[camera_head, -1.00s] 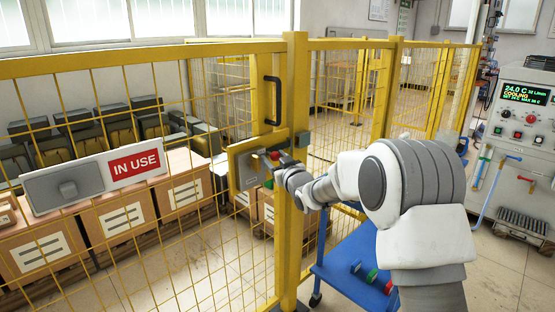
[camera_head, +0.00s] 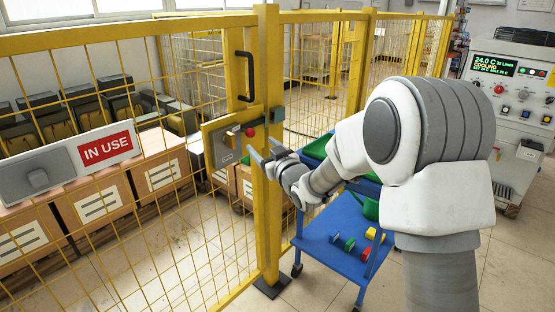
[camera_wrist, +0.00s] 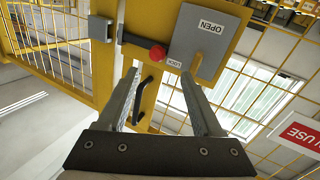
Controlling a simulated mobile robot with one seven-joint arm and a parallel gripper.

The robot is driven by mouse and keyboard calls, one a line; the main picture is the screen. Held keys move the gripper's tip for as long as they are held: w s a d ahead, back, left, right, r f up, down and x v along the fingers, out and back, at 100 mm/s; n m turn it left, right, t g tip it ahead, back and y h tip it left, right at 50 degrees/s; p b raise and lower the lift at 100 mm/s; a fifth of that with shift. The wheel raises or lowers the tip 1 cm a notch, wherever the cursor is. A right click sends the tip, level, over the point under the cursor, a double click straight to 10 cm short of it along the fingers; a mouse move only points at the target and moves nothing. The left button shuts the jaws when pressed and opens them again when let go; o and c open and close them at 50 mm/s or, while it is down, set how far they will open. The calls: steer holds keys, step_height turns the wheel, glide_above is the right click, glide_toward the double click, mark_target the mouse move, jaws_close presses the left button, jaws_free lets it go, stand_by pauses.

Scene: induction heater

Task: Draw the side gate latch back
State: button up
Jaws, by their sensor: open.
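The side gate latch (camera_head: 227,140) is a grey plate on a yellow panel beside the gate post, with a dark sliding bar and a red knob (camera_head: 250,132). In the wrist view the red knob (camera_wrist: 157,53) shows just beyond my fingertips, between their lines. The bar reaches from the knob toward a grey catch (camera_wrist: 101,28). The plate carries an "OPEN" label (camera_wrist: 212,27), and a "LOCK" label (camera_wrist: 175,63) lies by the knob. My gripper (camera_head: 262,150) is open and empty, just short of the knob; it also shows in the wrist view (camera_wrist: 158,80).
A black gate handle (camera_head: 245,76) is above the latch. A yellow post (camera_head: 267,210) stands close to my gripper. A blue cart (camera_head: 335,222) with coloured parts stands below my arm. An "IN USE" sign (camera_head: 105,149) hangs on the mesh fence at left.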

steer(key=v, duration=0.8)
steer(key=shift+s+d+p, duration=0.15)
steer(key=shift+s+p, duration=0.15)
steer(key=shift+p, duration=0.1)
steer(key=s+d+r+m+g+h, duration=0.35)
steer(key=s+d+h, duration=0.45)
steer(key=d, duration=0.4)
steer(key=s+d+f+m+g+h, duration=0.1)
steer(key=s+d+m+g, duration=0.15)
steer(key=s, duration=0.95)
steer(key=s+d+m+g, duration=0.2)
steer(key=s+d+g, duration=0.1)
steer(key=s, duration=0.8)
step_height(320, 180, up, 19)
steer(key=s+g+p, duration=0.1)
steer(key=s+p, duration=0.1)
steer(key=p, duration=1.7)
